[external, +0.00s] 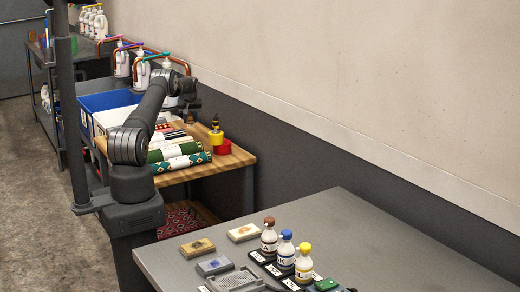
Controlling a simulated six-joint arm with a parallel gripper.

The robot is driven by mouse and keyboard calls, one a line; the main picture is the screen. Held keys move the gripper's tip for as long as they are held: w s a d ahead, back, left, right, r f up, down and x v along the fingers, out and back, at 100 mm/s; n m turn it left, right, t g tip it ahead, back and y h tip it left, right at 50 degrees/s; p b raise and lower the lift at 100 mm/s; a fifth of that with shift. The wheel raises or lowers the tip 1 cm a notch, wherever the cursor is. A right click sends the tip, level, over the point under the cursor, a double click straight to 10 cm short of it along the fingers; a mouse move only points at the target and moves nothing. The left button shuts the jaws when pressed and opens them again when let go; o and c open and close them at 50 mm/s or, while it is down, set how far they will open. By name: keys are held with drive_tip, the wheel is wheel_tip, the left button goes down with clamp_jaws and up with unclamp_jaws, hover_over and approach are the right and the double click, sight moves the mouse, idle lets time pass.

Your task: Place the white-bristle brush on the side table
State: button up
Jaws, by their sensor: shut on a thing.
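My gripper (193,105) is small and dark in this view, at the end of my arm over the back part of the wooden-topped table (237,157). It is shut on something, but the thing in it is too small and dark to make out. I cannot pick out the white-bristle brush for certain anywhere in this view. The wooden table may be the side table; rolled rugs (182,162) lie on its front part, and part of its top is hidden behind my arm.
A yellow bottle (216,136) and a red pot (223,147) stand at the wooden table's right. A blue bin (100,102) and white pump jugs (141,72) are behind. The grey table (345,225) in front holds bottles (286,250) and small blocks (197,247); its right part is bare.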

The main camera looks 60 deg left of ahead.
sight(189, 125)
drive_tip(key=shift+s+a+f, duration=0.15)
drive_tip(key=shift+a+f, duration=0.15)
drive_tip(key=shift+a, duration=0.05)
drive_tip(key=shift+f, duration=1.9)
drive_tip(key=shift+f, duration=0.2)
drive_tip(key=o, duration=1)
drive_tip(key=shift+d+r, duration=0.15)
drive_tip(key=shift+r, duration=0.4)
drive_tip(key=v, duration=1.1)
drive_tip(key=shift+s, duration=0.15)
